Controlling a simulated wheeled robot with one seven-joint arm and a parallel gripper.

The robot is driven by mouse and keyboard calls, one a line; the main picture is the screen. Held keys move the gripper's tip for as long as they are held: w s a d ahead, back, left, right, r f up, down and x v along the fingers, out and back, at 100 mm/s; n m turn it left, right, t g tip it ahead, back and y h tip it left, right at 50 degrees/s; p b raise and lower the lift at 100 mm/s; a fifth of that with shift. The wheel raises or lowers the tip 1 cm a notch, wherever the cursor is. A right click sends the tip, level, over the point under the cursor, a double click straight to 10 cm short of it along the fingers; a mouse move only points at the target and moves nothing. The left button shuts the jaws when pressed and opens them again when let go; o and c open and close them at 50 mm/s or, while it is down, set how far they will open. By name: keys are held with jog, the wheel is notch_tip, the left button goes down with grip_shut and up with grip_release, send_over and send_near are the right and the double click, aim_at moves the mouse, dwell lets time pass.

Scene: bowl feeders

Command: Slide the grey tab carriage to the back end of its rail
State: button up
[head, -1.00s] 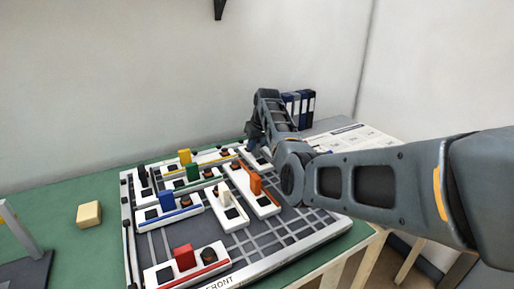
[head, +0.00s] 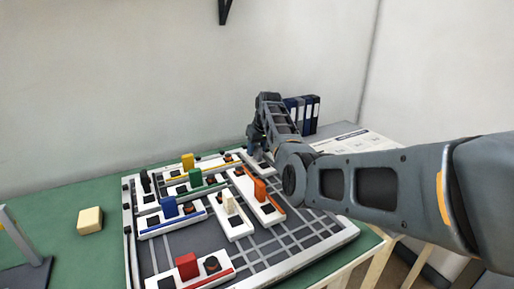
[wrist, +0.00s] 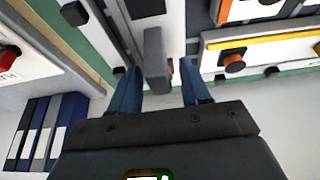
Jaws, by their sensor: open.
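The grey tab (wrist: 156,52) stands up from its carriage in the wrist view, between the two blue fingers of my gripper (wrist: 160,72). The fingers are spread, with a gap visible on the right side of the tab; on the left the gap is narrower, and I cannot tell whether that finger touches. In the head view my gripper (head: 256,150) is down at the back right corner of the board (head: 300,250). The grey tab and most of its rail are hidden there behind my arm.
Other carriages crowd the board: yellow (head: 188,160), green (head: 195,177), orange (head: 260,188), white (head: 228,202), blue (head: 169,206) and red (head: 187,265). Binders (head: 302,113) stand just behind my gripper. A loose yellow block (head: 90,220) lies on the green table to the left.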

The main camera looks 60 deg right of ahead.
aim_at(261, 163)
jog(key=v, duration=0.7)
jog(key=shift+r, duration=0.35)
jog(key=shift+s+a, duration=0.1)
